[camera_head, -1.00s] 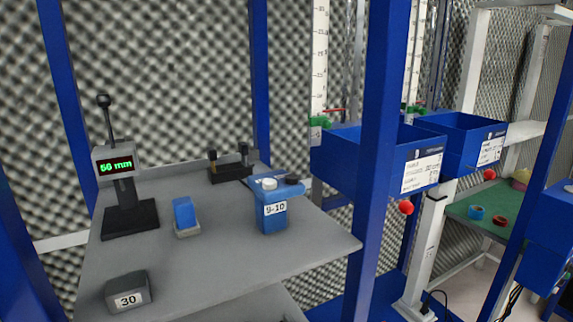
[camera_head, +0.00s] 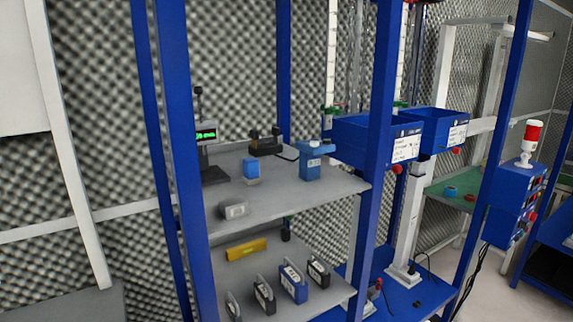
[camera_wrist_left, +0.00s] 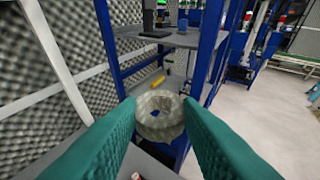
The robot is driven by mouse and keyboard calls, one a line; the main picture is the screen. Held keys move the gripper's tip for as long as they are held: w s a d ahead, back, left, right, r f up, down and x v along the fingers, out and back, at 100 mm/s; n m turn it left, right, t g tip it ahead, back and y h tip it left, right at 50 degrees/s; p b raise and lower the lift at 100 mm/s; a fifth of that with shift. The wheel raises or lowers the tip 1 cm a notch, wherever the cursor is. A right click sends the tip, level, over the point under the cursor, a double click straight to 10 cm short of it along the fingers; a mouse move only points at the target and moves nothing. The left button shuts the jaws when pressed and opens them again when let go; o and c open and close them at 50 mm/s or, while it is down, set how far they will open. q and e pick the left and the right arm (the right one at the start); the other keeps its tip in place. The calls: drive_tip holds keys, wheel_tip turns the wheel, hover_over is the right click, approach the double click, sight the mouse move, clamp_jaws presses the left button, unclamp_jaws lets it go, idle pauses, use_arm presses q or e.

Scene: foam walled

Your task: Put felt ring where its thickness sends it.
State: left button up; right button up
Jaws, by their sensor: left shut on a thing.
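The felt ring (camera_wrist_left: 174,118) is pale, thick and grey-white. In the left wrist view it sits between the two teal fingers of my left gripper (camera_wrist_left: 160,122), which is shut on it. Its hole shows through to the background. My grippers do not show in the head view. A thickness gauge (camera_head: 207,150) with a lit green display stands at the left of the upper shelf; its number is too small to read now. Two blue bins hang right of the shelf, a nearer one (camera_head: 350,143) and a farther one (camera_head: 432,117), with white labels not readable here.
The grey upper shelf (camera_head: 275,197) holds a blue block (camera_head: 251,170), a blue labelled holder (camera_head: 310,172) and a dark block (camera_head: 232,211). The lower shelf holds a yellow bar (camera_head: 246,249) and several labelled weights. Blue posts frame the shelves. Open floor lies at right.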

use_arm(q)
drive_tip(key=shift+w+d+f+m+h, duration=0.15)
drive_tip(key=shift+d+f, duration=0.1)
drive_tip(key=shift+f, duration=0.25)
drive_tip(key=shift+w+d+f+m+h, duration=0.1)
drive_tip(key=shift+d+f+m+h, duration=0.1)
drive_tip(key=shift+f, duration=0.25)
drive_tip(key=w+d+f+n+y, duration=0.2)
drive_tip(key=w+d+f+y, duration=0.1)
drive_tip(key=d+f, duration=0.7)
drive_tip(key=w+d+f+n+t+y, duration=0.1)
drive_tip(key=w+d+f+n+y, duration=0.2)
drive_tip(key=w+d+f, duration=0.3)
drive_tip(key=d+f, duration=0.4)
drive_tip(key=d, duration=0.1)
drive_tip(key=shift+d+f+n, duration=0.2)
drive_tip(key=shift+d+n, duration=0.1)
drive_tip(key=shift+n, duration=0.05)
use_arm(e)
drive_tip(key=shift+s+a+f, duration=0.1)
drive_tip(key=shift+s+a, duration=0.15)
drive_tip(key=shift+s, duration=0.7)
